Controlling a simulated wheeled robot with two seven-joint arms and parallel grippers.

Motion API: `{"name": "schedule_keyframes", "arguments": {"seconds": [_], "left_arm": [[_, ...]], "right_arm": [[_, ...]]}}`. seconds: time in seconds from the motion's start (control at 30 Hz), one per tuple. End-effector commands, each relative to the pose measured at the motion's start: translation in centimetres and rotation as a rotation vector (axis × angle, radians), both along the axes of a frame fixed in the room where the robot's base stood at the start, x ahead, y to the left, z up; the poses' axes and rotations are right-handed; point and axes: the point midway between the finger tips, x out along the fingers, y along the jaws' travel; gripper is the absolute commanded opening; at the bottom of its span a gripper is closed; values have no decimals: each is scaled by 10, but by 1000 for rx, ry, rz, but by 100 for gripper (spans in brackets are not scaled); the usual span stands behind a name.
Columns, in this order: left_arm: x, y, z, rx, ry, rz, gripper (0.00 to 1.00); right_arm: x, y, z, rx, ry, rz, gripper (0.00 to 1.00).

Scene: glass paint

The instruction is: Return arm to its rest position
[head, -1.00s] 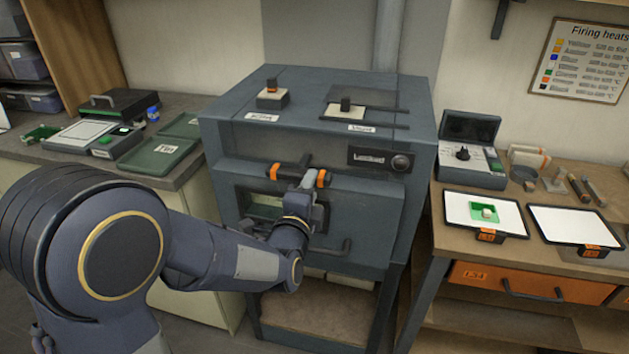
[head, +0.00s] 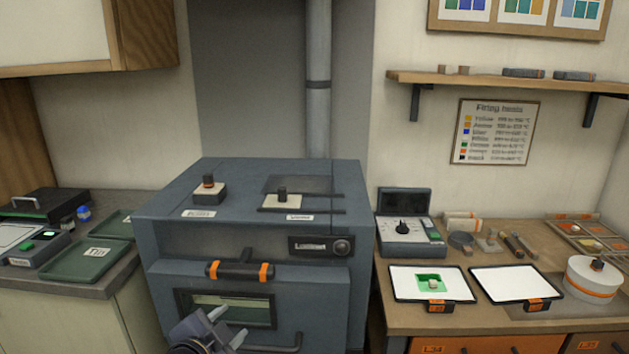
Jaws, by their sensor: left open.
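My left gripper (head: 227,327) shows at the bottom edge, in front of the kiln's door. Its two fingers are apart and nothing is between them. It sits below the black handle with orange bands (head: 240,270), clear of it in the picture. The grey kiln (head: 325,260) stands in the middle, and its front has a window slot (head: 232,312). Most of my left arm is out of the frame. My right gripper is not in view.
The left counter holds a green tray (head: 85,262) and a black case (head: 45,204). The right bench holds two white tiles (head: 512,283) in dark frames, a control box (head: 402,236) and a round white pot (head: 593,279). A shelf (head: 500,82) hangs above.

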Motion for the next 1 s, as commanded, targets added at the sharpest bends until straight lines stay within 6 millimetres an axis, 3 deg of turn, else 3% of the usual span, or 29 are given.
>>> {"name": "schedule_keyframes", "arguments": {"seconds": [0.1, 0.2, 0.4, 0.5, 0.67, 1.0], "left_arm": [[-51, 15, -1, -343, 225, 61, 44], [-102, 22, -5, -564, 427, 146, 44], [-192, 32, -20, -804, 737, 416, 44], [-220, 35, -27, -853, 820, 532, 44], [-238, 36, -32, -879, 873, 616, 44], [-238, 36, -32, -881, 876, 615, 44]], "right_arm": [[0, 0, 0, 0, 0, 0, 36], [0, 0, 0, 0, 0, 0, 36], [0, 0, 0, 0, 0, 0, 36], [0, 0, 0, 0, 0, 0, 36], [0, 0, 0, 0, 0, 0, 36], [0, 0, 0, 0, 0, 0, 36]]}}
